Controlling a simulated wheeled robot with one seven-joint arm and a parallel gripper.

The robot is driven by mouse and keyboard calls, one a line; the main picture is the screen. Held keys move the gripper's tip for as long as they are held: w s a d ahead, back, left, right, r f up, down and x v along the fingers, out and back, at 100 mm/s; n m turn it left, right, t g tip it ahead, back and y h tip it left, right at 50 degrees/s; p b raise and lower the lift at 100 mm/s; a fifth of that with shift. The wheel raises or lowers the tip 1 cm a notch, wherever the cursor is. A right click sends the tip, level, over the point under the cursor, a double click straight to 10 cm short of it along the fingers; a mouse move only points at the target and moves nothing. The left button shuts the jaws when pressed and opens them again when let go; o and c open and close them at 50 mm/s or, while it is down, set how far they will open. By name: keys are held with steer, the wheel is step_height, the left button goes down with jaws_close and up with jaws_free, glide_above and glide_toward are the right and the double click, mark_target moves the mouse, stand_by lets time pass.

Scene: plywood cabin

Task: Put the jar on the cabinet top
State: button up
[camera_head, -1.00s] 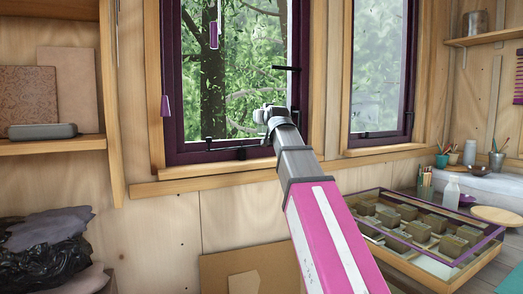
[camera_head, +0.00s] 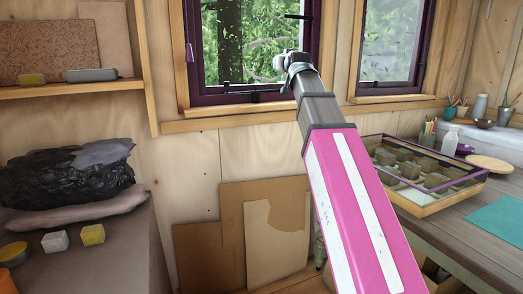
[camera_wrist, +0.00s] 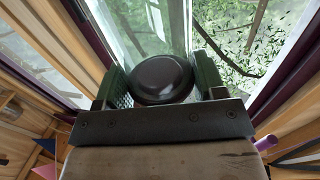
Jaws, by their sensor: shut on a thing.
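My gripper (camera_head: 285,61) is at the end of my raised pink and grey arm, in front of the window in the head view. In the wrist view, its two green-padded fingers (camera_wrist: 162,72) are shut on a dark, round, glossy thing, seen end on; I take it to be the jar (camera_wrist: 162,80). The jar is hardly visible in the head view. A low brown top (camera_head: 105,268) at the lower left may be the cabinet top; its front is not in view.
A black bag (camera_head: 60,180), a pale cushion and small blocks (camera_head: 93,235) lie on the low top. A shelf (camera_head: 75,89) hangs above it. Boards (camera_head: 275,230) lean on the wall. A glass-topped case (camera_head: 430,190) stands on the right worktop (camera_head: 450,235).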

steer(key=shift+w+d+f, duration=0.1)
steer(key=shift+w+f, duration=0.35)
steer(key=shift+f, duration=0.4)
steer(key=d+f+m+h, duration=0.1)
steer(key=d+f, duration=0.3)
steer(key=f, duration=1.4)
steer(key=d+f+m+h, duration=0.1)
steer(key=d+f+h, duration=0.15)
steer(key=f, duration=1.65)
steer(key=s+d+f, duration=0.3)
steer(key=s+f, duration=0.4)
steer(key=f, duration=0.5)
steer(key=shift+d, duration=0.25)
steer(key=shift+w, duration=0.1)
